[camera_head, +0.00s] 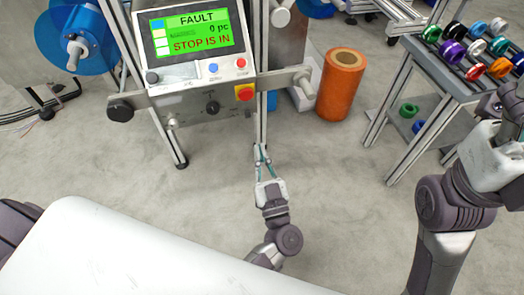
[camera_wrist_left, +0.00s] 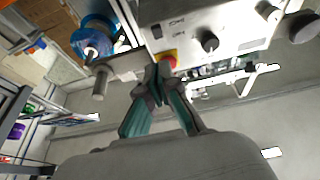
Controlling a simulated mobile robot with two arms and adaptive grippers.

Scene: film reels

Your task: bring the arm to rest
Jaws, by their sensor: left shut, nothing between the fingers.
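My left gripper (camera_head: 261,150) points away from me, below the control panel (camera_head: 196,90), with its teal fingers closed together and nothing held. In the left wrist view its fingertips (camera_wrist_left: 156,74) meet just in front of the red and yellow stop button (camera_wrist_left: 167,60), which also shows on the panel (camera_head: 244,92) in the head view. I cannot tell the exact gap to it. The green screen (camera_head: 193,33) reads FAULT, 0 pc and STOP IS IN. My right gripper (camera_head: 511,100) is at the right edge, partly cut off; its finger opening is unclear.
A grey cart (camera_head: 440,75) with several coloured reels stands at the right, behind my right arm. An orange roll (camera_head: 342,84) stands on the floor right of the panel. A blue reel (camera_head: 82,38) is at the upper left. Bare floor (camera_head: 340,190) lies between my arms.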

